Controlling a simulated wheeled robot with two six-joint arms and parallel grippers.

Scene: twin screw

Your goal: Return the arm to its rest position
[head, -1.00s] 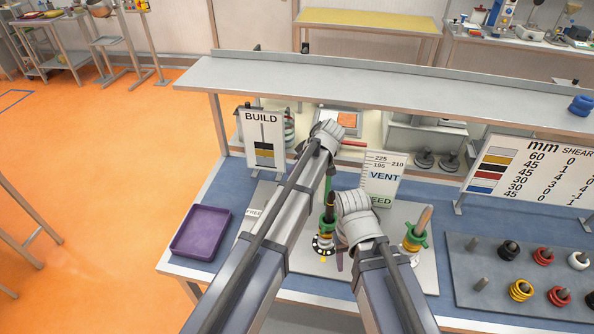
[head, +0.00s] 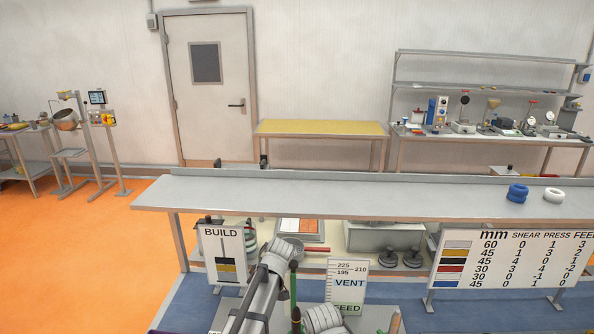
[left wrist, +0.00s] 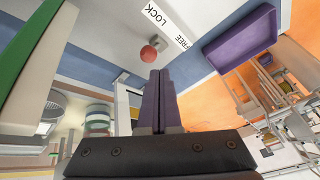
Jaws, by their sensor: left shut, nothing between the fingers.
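In the head view my left arm's grey wrist (head: 285,250) rises at the lower middle, beside the BUILD board; its fingers are hidden there. In the left wrist view my left gripper (left wrist: 160,75) is shut, its two dark purple fingers together with nothing between them. The fingertips are apart from the red ball knob (left wrist: 148,54) by the LOCK and FREE labels. My right arm's wrist (head: 325,320) is at the bottom edge of the head view, and its gripper does not show.
The BUILD board (head: 222,257) stands left of my left wrist, and the VENT sign (head: 346,285) stands to its right. A long grey shelf (head: 330,196) crosses above the bench. A table of numbers (head: 510,258) stands at right. A purple tray (left wrist: 240,32) shows in the left wrist view.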

